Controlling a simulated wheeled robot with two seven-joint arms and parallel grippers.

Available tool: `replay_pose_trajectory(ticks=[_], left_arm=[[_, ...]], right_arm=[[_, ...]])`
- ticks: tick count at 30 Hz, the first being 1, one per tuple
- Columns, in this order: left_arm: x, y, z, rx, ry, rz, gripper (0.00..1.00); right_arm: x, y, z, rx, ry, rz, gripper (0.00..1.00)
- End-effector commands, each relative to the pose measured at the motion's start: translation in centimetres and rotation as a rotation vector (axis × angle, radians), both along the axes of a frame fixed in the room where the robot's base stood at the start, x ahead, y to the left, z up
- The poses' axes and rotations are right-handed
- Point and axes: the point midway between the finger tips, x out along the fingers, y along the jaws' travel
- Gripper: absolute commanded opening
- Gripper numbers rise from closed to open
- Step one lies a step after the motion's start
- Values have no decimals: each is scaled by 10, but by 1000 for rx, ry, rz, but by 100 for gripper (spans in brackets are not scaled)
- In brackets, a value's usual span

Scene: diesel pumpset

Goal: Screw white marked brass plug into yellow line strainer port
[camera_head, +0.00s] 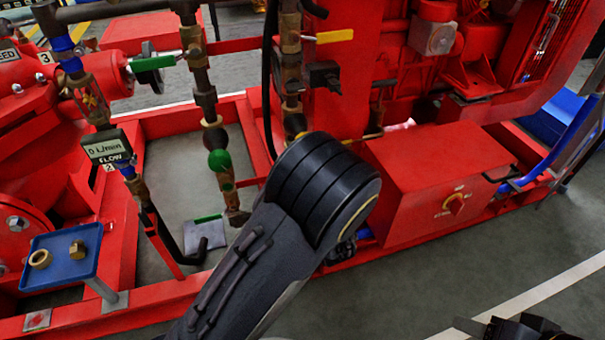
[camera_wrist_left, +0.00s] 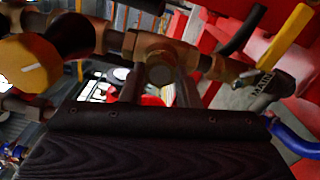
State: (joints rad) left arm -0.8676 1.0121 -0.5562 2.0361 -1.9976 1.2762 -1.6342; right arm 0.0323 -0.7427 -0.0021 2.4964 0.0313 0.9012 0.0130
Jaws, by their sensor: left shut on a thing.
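In the left wrist view, the two dark fingers of my left gripper (camera_wrist_left: 160,88) reach up to a round brass plug (camera_wrist_left: 160,71) and are shut on it. The plug lies against the brass strainer body (camera_wrist_left: 145,46) of the yellow line. I cannot tell how deep it sits in the port, and I see no white mark on it. In the head view, my left arm hides the left gripper and the strainer. A dark part at the bottom right may be my right gripper (camera_head: 520,330).
A blue tray (camera_head: 52,279) with a brass ring (camera_head: 40,258) and a brass fitting (camera_head: 78,249) stands at the left. The green line (camera_head: 205,95) hangs beside my arm. A red box (camera_head: 435,180) stands to its right. A yellow valve handle (camera_head: 330,36) sticks out above.

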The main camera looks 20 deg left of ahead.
Motion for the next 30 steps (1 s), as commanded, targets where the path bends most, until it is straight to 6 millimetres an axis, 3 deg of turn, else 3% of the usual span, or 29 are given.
replay_pose_trajectory(ticks=[5,30], left_arm=[[2,-2,4,154,88,-5,0],[2,-4,4,153,91,-9,0]], right_arm=[[0,0,0,0,0,0,55],[0,0,10,0,0,0,55]])
